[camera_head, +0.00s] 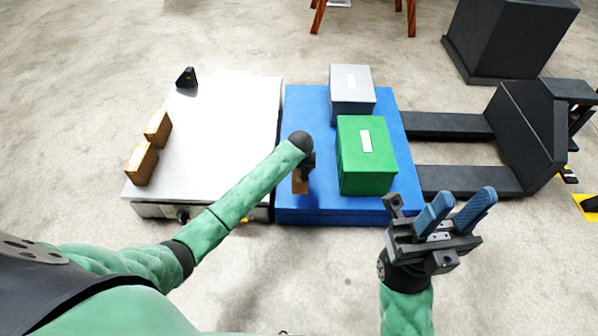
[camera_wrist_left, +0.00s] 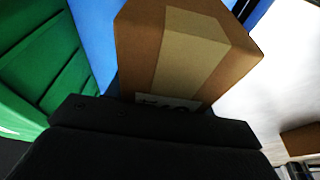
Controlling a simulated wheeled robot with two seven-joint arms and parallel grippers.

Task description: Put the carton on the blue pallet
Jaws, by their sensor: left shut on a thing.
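A small brown carton (camera_head: 299,184) is held under my left gripper (camera_head: 306,163), over the near left part of the blue pallet (camera_head: 330,217). In the left wrist view the carton (camera_wrist_left: 190,45) shows its taped top and a white label, close against the dark gripper body (camera_wrist_left: 155,135). My left gripper is shut on the carton; its fingers are mostly hidden. I cannot tell whether the carton touches the pallet. My right gripper (camera_head: 462,202) is empty, its two blue fingers apart, at the near right, off the pallet.
A green box (camera_head: 365,170) and a grey box (camera_head: 352,104) stand on the pallet, right of the carton. A white-grey table (camera_head: 225,120) on the left bears two brown cartons (camera_head: 142,163) and a small black object (camera_head: 187,77). A dark pallet jack (camera_head: 525,130) adjoins the pallet's right side.

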